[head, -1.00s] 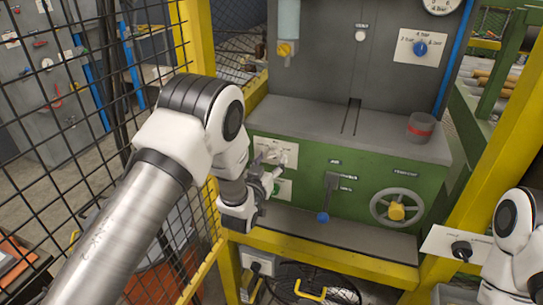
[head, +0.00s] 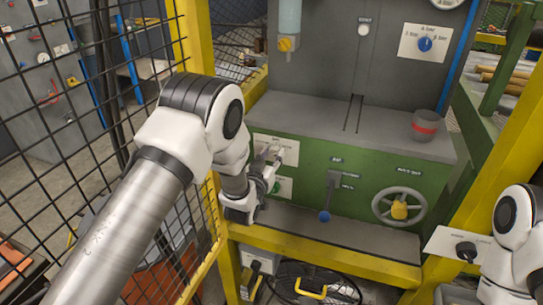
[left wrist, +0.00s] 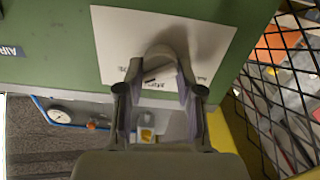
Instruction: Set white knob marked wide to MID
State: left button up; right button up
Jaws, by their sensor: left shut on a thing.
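The white knob (left wrist: 166,52) sits on a white marked plate (left wrist: 214,45) on the green machine front. In the left wrist view, my left gripper (left wrist: 158,80) has a finger on either side of it and is shut on it. In the head view, my left gripper (head: 264,167) reaches the plate (head: 289,146) from below left and covers part of it. The plate's lettering is too small and partly hidden, so I cannot read the knob's setting. My right gripper is out of view; only part of the right arm shows at the right edge.
A lever with a blue tip (head: 324,215) and a grey handwheel (head: 399,206) are right of the plate. A yellow frame post (head: 190,60) and black mesh fence (head: 70,150) stand close to my left arm.

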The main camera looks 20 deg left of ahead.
pick_arm(q)
jog(key=shift+f, duration=0.15)
jog(key=n+b, duration=0.1)
jog(key=n, duration=0.4)
jog(key=shift+n+b, duration=0.3)
jog(key=shift+b, duration=0.1)
jog(key=n+b, duration=0.1)
jog(key=n, duration=0.4)
jog(key=shift+a+n, duration=0.1)
jog(key=shift+n, duration=0.3)
